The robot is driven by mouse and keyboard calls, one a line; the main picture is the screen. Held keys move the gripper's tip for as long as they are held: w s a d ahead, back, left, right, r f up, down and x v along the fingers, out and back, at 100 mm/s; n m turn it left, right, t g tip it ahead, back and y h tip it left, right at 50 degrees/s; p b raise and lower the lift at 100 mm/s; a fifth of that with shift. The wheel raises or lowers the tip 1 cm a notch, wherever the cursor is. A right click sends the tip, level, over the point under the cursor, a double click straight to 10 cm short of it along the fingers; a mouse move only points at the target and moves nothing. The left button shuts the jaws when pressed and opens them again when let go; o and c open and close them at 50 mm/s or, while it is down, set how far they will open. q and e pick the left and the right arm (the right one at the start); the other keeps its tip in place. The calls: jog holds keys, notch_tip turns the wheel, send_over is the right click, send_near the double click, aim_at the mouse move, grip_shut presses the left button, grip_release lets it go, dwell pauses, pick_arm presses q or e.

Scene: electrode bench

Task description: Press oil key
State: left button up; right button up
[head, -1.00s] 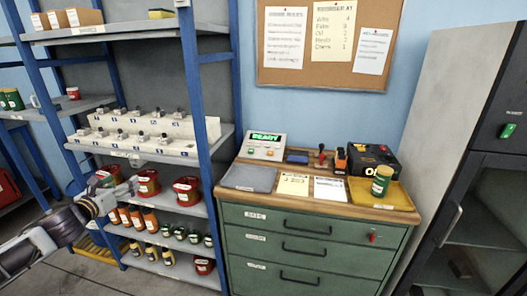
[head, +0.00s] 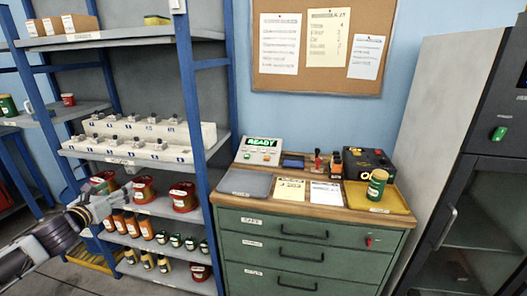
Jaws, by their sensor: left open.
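A small console (head: 260,151) with a green lit READY display stands at the back left of the drawer cabinet top. It has a few small coloured keys below the display; their lettering is too small to read, so I cannot tell which is the oil key. My left gripper (head: 112,200) is open at the lower left, in front of the blue shelf rack and well away from the console. My right gripper is not in view.
The green drawer cabinet (head: 300,237) carries a grey mat (head: 246,183), paper cards, a black box (head: 368,161) and a yellow tray (head: 397,203) with a green can (head: 377,184). The blue rack (head: 215,185) stands between my left gripper and the cabinet. A grey cabinet (head: 440,110) is at right.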

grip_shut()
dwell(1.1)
